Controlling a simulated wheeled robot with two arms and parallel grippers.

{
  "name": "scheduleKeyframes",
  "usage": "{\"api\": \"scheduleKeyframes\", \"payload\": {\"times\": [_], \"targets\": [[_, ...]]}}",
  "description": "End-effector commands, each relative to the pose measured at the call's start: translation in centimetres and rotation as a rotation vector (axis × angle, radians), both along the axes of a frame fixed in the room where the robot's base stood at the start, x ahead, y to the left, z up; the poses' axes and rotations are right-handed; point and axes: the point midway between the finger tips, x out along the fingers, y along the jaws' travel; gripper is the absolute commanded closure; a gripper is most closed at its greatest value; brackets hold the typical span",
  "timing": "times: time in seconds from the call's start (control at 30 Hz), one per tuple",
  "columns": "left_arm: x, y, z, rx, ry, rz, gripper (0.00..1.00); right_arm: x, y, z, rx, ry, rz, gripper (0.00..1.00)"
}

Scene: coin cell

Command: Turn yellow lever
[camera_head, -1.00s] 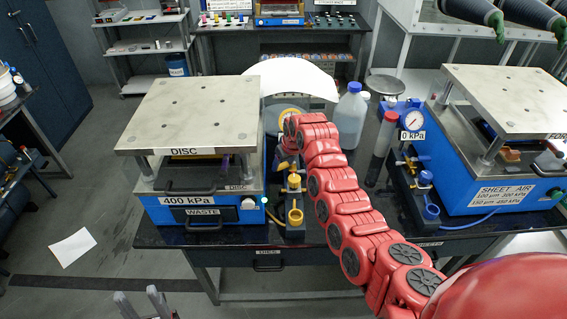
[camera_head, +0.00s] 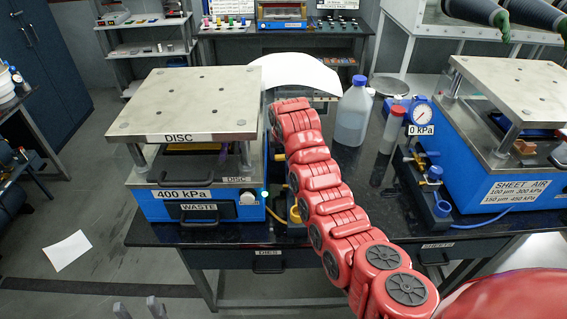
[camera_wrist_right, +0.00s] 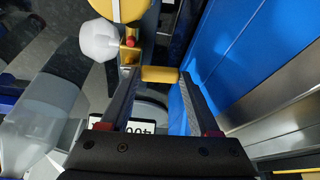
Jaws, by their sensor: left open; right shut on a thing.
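The yellow lever (camera_wrist_right: 160,74) shows in the right wrist view as a short yellow bar between the fingertips of my right gripper (camera_wrist_right: 160,82). The gripper is shut on it, beside the blue press wall. In the head view my red right arm hides this gripper and most of the valve; only yellow bits of the fitting (camera_head: 295,231) show beside the arm. My left gripper (camera_head: 138,309) is open and empty at the bottom edge of the head view, low in front of the bench.
The blue DISC press (camera_head: 190,135), marked 400 kPa, stands left of my right arm. A blue-capped bottle (camera_head: 351,125) and a red-capped tube (camera_head: 393,130) stand behind the arm.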

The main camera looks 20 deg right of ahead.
Motion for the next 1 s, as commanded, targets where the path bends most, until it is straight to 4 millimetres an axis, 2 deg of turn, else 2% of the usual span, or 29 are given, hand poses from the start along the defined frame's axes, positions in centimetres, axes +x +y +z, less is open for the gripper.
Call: {"api": "scheduleKeyframes", "payload": {"times": [0.03, 0.2, 0.73, 0.77, 0.9, 0.93, 1.0], "targets": [[0.0, 0.0, -0.9, 0.000, 0.000, 0.000, 0.50, 0.2, 0.1, -0.3, -0.002, -0.002, -0.020, 0.93], [0.0, 0.0, -1.7, 0.000, 0.000, 0.000, 0.50, 0.4, 0.0, -0.1, -0.001, -0.002, -0.082, 0.93], [0.0, 0.0, -2.0, 0.000, 0.000, 0.000, 0.50, 0.6, 0.0, 0.2, 0.001, -0.003, -0.115, 0.93], [0.0, 0.0, -2.0, 0.000, 0.000, 0.000, 0.50, 0.6, 0.0, 0.2, 0.001, -0.003, -0.115, 0.36], [0.0, 0.0, -2.0, 0.000, 0.000, 0.000, 0.50, 0.5, 0.0, 0.2, 0.001, -0.002, -0.114, 0.10], [0.0, 0.0, -2.0, 0.000, 0.000, 0.000, 0.50, 0.5, 0.0, 0.1, 0.001, -0.001, -0.114, 0.07], [0.0, 0.0, -2.0, 0.000, 0.000, 0.000, 0.50, 0.5, 0.0, 0.1, 0.000, -0.001, -0.113, 0.07]]}}
